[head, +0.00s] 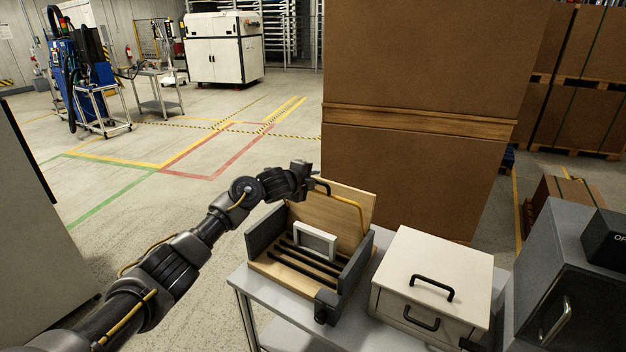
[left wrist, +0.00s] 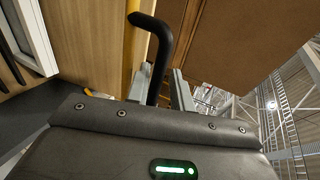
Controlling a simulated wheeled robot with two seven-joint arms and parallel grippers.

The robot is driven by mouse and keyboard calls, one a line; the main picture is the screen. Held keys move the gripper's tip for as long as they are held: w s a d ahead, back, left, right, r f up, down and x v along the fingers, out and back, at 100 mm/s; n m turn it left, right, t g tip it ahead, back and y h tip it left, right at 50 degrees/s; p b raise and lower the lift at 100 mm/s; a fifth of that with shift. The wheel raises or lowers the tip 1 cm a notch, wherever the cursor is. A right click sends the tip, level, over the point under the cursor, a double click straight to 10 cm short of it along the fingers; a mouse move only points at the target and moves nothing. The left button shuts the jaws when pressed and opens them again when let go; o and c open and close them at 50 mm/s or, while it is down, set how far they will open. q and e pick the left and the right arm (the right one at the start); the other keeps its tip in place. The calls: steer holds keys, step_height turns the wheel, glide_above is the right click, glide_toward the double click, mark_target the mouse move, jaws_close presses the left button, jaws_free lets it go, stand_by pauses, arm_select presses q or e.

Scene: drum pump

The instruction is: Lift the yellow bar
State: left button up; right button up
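The yellow bar (head: 349,203) is a bent bar with a black grip at its left end, at the wooden back panel of an open tray-like fixture. In the left wrist view the bent black grip (left wrist: 159,50) runs between my two fingers, with a bit of yellow (left wrist: 133,7) beside it. My left gripper (head: 311,185) is at this black end. Its fingers (left wrist: 161,88) stand on both sides of the grip; whether they press on it I cannot tell. My right gripper is not in view.
The fixture has grey side walls (head: 266,230), dark slats and a white frame (head: 315,241). It stands on a grey table (head: 259,296). A white box with black handles (head: 440,262) and a grey cabinet (head: 555,275) stand to the right. Large cardboard boxes (head: 410,120) rise behind.

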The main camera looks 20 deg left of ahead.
arm_select(q)
steer(key=shift+s, duration=0.15)
steer(key=shift+s+a+r, duration=0.1)
steer(key=shift+s, duration=0.1)
steer(key=b+v, duration=0.2)
steer(key=v, duration=0.8)
steer(key=shift+s, duration=0.1)
